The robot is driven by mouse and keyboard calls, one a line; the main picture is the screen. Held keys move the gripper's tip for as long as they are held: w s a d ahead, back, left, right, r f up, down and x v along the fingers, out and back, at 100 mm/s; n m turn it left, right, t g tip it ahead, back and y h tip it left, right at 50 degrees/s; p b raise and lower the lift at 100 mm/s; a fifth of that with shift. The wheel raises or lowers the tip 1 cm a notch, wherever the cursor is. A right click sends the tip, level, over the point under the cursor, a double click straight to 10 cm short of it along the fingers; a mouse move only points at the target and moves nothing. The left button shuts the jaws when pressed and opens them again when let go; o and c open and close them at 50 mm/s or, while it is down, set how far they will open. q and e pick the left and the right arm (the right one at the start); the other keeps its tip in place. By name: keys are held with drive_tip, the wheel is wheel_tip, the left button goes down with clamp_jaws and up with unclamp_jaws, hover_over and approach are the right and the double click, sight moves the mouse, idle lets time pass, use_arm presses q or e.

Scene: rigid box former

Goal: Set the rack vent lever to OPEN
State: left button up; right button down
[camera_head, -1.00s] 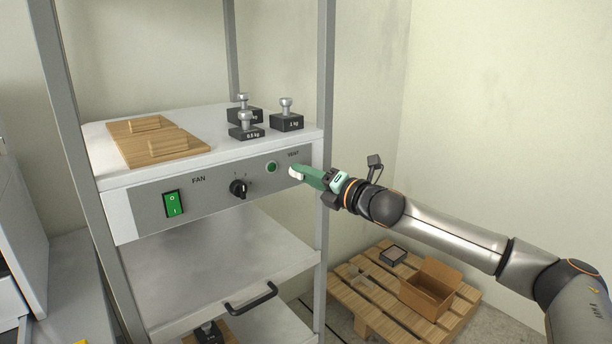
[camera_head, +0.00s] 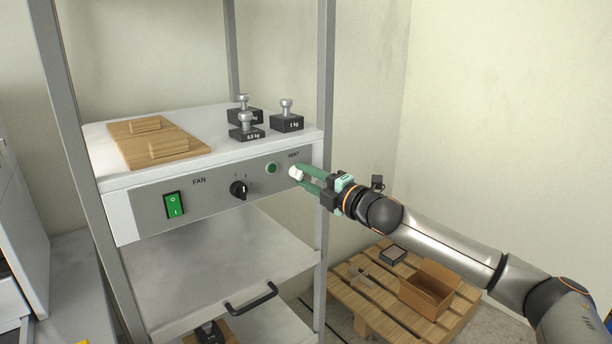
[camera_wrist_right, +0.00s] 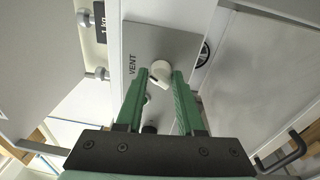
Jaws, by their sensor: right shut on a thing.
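The white vent lever (camera_head: 295,173) sits at the right end of the grey rack panel (camera_head: 215,203), under the VENT label. In the right wrist view the lever (camera_wrist_right: 161,71) shows as a round white knob with a dark mark, beside the VENT lettering. My right gripper (camera_head: 301,176) is at the panel with its green fingers on either side of the lever, shut on it. The fingertips also show around it in the right wrist view (camera_wrist_right: 161,78). The OPEN marking cannot be read. My left gripper is not in view.
The panel also carries a round green button (camera_head: 271,168), a black fan knob (camera_head: 238,189) and a green rocker switch (camera_head: 173,204). Several weights (camera_head: 286,122) stand on the shelf above. A rack post (camera_head: 325,100) rises beside my gripper. A pallet (camera_head: 372,310) holds an open carton (camera_head: 427,289).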

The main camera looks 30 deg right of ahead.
drive_tip(key=m, duration=0.3)
drive_tip(key=shift+f, duration=0.1)
drive_tip(key=m+p, duration=0.1)
drive_tip(key=m, duration=0.3)
drive_tip(key=shift+h+p, duration=0.3)
drive_tip(key=shift+p, duration=0.1)
drive_tip(key=shift+a+f+m+t+h+p, duration=0.2)
drive_tip(key=shift+m+p, duration=0.55)
drive_tip(key=shift+m, duration=0.8)
drive_tip(key=shift+d+r+m+t+h+p, duration=0.1)
drive_tip(key=shift+m+h+p, duration=0.2)
drive_tip(key=shift+m+p, duration=0.85)
drive_tip(key=shift+f+m+b, duration=0.1)
drive_tip(key=shift+m+b, duration=0.25)
drive_tip(key=shift+m, duration=0.15)
drive_tip(key=c, duration=0.6)
unclamp_jaws()
drive_tip(key=shift+o, duration=0.2)
